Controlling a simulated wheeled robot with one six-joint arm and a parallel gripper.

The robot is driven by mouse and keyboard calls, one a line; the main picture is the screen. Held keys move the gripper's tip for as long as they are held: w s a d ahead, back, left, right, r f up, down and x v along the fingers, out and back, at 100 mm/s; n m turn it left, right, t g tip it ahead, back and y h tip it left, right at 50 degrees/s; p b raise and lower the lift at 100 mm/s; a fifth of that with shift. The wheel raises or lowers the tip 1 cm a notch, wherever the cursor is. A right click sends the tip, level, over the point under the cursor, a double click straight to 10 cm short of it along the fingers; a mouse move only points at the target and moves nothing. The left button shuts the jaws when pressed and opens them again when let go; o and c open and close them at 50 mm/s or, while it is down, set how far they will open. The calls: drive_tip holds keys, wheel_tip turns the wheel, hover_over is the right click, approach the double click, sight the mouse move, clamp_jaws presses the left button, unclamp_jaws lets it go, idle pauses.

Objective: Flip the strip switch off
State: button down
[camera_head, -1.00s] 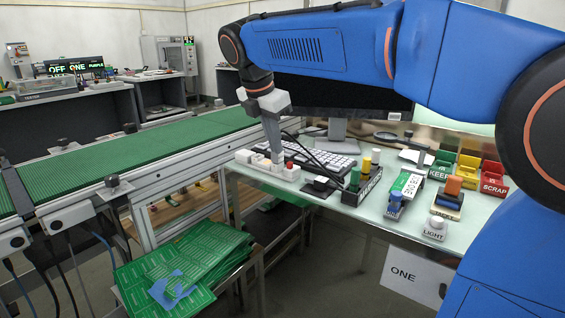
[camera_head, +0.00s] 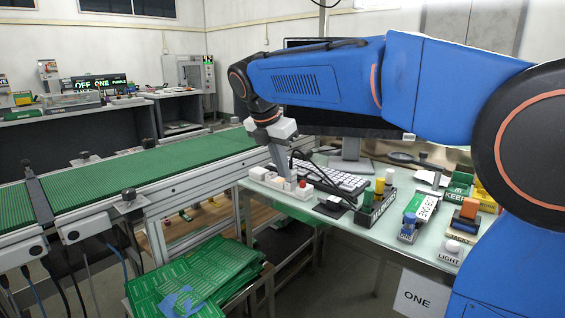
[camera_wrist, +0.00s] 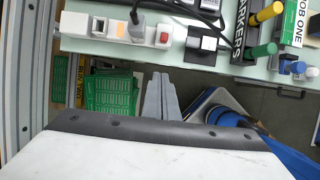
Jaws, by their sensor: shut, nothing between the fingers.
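The white power strip (camera_head: 261,174) lies along the near-left edge of the table, with plugs in it. Its strip switch, with a red part (camera_head: 302,184), is at the right end. In the wrist view the strip (camera_wrist: 100,26) runs across the top, and the switch (camera_wrist: 164,37) is a white block with a small red patch. My gripper (camera_head: 286,176) points down at the strip, just left of the switch in the head view. In the wrist view my gripper (camera_wrist: 158,76) is shut and empty, its tips below the switch in the picture. I cannot tell whether they touch anything.
A keyboard (camera_head: 338,182) and dark cables lie behind the strip. A black holder (camera_head: 377,210) with coloured pieces stands to the right. A green conveyor (camera_head: 120,178) runs at the left. Green boards (camera_head: 200,278) are stacked below the table edge.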

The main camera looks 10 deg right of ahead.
sight(303, 181)
drive_tip(key=shift+w+d+f, duration=0.6)
drive_tip(key=shift+d+f, duration=0.25)
drive_tip(key=shift+f, duration=0.1)
drive_tip(key=shift+w+d+f, duration=0.65)
drive_tip(key=shift+d+f, duration=0.25)
drive_tip(key=shift+f, duration=0.1)
drive_tip(key=shift+w+d+f, duration=0.6)
drive_tip(key=shift+d+f, duration=0.25)
drive_tip(key=shift+f, duration=0.1)
drive_tip(key=shift+w+d, duration=0.85)
drive_tip(key=shift+d, duration=0.3)
